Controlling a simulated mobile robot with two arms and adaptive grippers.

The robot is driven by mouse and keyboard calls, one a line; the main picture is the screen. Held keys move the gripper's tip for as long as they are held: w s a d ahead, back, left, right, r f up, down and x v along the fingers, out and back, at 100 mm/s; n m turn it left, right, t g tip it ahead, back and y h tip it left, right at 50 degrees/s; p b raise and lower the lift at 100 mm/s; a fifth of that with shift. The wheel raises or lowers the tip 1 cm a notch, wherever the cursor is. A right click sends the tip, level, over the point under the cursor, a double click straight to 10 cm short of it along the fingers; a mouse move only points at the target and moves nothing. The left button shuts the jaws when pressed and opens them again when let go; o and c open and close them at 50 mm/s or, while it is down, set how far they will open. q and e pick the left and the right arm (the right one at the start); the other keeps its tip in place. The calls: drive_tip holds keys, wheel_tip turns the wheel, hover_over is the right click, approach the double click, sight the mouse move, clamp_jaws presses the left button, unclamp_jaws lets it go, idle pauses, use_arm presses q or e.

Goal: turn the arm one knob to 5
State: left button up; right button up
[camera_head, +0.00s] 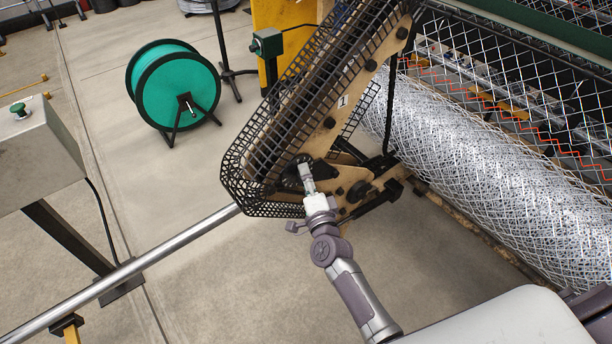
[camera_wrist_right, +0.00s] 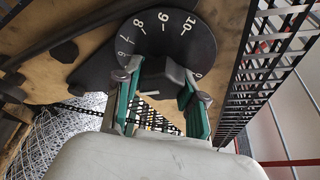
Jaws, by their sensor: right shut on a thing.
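The arm one knob (camera_wrist_right: 172,45) is a black round dial with white numbers, seen close in the right wrist view. I read 6 to 10 along its left and upper rim, and a partly hidden mark at the right. The 5 is not visible. My right gripper (camera_wrist_right: 161,84) is shut on the knob's raised black grip, one green-sided finger on each side. In the head view my right gripper (camera_head: 305,175) reaches the lower end of the tan arm marked 1 (camera_head: 327,122). The knob is mostly hidden there. My left gripper is not in view.
Black mesh guard (camera_head: 243,165) surrounds the arm's lower end, close to my gripper. A roll of chainlink (camera_head: 480,160) lies at the right. A green spool (camera_head: 172,90), a grey control box (camera_head: 38,150) and a long metal bar (camera_head: 160,255) are at the left.

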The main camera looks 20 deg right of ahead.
drive_tip(key=shift+f, duration=0.1)
drive_tip(key=o, duration=1.2)
drive_tip(key=shift+c, duration=0.2)
drive_tip(key=s, duration=1.2)
drive_tip(key=shift+a+f, duration=0.2)
drive_tip(key=shift+f, duration=0.1)
